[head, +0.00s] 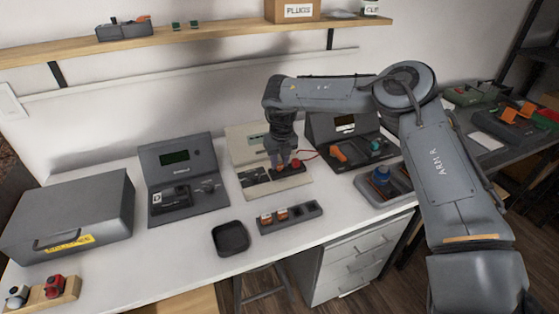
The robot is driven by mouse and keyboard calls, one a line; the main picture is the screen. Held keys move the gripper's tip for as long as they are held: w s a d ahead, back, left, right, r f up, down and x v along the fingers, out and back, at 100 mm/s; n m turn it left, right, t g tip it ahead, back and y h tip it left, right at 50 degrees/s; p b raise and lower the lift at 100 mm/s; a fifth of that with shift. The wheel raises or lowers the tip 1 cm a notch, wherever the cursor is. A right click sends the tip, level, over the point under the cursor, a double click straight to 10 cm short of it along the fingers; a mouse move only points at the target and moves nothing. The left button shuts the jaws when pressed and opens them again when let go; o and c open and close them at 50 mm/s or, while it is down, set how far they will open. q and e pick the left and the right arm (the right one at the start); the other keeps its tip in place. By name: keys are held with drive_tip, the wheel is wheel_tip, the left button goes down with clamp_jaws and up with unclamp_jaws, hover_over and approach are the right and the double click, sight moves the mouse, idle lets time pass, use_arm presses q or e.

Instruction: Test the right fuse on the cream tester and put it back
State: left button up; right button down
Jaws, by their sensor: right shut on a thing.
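The cream tester (292,182) stands on the white bench, with a raised back panel, dark parts on its base and a red part (296,163). My right gripper (279,168) points down over its base, close to the red part. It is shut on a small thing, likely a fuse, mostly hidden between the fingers. Whether this thing touches the tester's socket is too small to tell. In front, a dark fuse rack (290,219) holds two orange-topped fuses (281,214) in its left part; its right slots look empty. My left gripper is not in view.
A grey tester (186,180) stands to the left, and a dark one (347,142) right of the cream one. A black tray (231,238) lies left of the rack. A grey case (68,215) fills the left bench. A blue-topped item sits in a tray (388,197).

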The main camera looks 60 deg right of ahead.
drive_tip(key=shift+f, duration=0.15)
drive_tip(key=shift+f, duration=0.3)
idle(0.5)
drive_tip(key=c, duration=0.8)
unclamp_jaws()
drive_tip(key=o, duration=0.3)
drive_tip(key=shift+r, duration=0.3)
drive_tip(key=shift+r, duration=0.25)
drive_tip(key=shift+r+p, duration=0.85)
drive_tip(key=shift+p, duration=0.15)
drive_tip(key=shift+r, duration=0.1)
